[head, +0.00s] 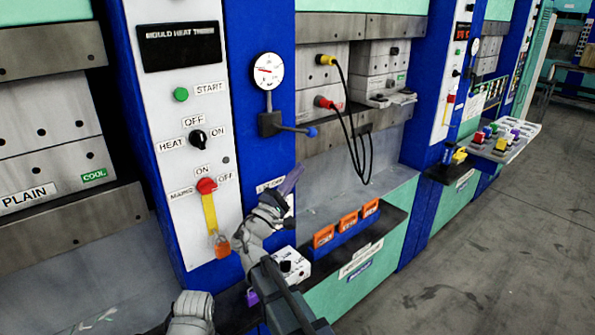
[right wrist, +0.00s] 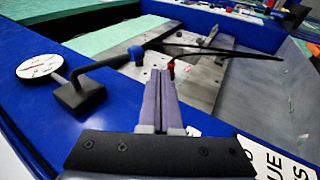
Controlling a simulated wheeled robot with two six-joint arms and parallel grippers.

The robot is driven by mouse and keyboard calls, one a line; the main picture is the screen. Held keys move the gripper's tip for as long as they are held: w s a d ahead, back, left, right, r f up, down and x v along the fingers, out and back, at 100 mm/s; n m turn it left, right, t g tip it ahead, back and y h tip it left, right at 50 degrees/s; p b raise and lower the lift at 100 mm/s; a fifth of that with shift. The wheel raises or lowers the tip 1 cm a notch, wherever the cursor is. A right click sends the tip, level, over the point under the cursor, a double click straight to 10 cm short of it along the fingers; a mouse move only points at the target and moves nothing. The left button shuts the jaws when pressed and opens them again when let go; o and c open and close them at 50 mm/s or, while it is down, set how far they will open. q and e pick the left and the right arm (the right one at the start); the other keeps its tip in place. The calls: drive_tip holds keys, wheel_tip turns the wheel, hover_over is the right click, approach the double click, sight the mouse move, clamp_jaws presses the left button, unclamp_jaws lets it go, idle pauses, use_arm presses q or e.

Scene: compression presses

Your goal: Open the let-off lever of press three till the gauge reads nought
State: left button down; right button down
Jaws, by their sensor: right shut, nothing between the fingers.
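The let-off lever (head: 290,129) is a dark bar with a blue knob, reaching right from a dark block (head: 268,124) on a blue column. In the right wrist view the lever (right wrist: 105,63) lies ahead and left of the fingers. The round white gauge (head: 267,71) sits above the block; its red needle points leftward, but its figures are too small to read. My right gripper (head: 292,178) has its purple fingers shut and empty, below the lever and apart from it.
A white panel (head: 180,100) with heat switch and yellow-handled mains lever (head: 210,213) stands left. Black cables (head: 358,140) hang at right from yellow and red plugs. Orange blocks (head: 347,222) sit on a ledge below. Open floor (head: 480,240) lies right.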

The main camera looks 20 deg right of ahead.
wheel_tip(320, 180, down, 6)
drive_tip(key=s+a+b, duration=0.1)
drive_tip(key=s+b, duration=0.1)
drive_tip(key=b, duration=0.2)
drive_tip(key=shift+a+r+b, duration=0.15)
drive_tip(key=shift+a+b, duration=0.15)
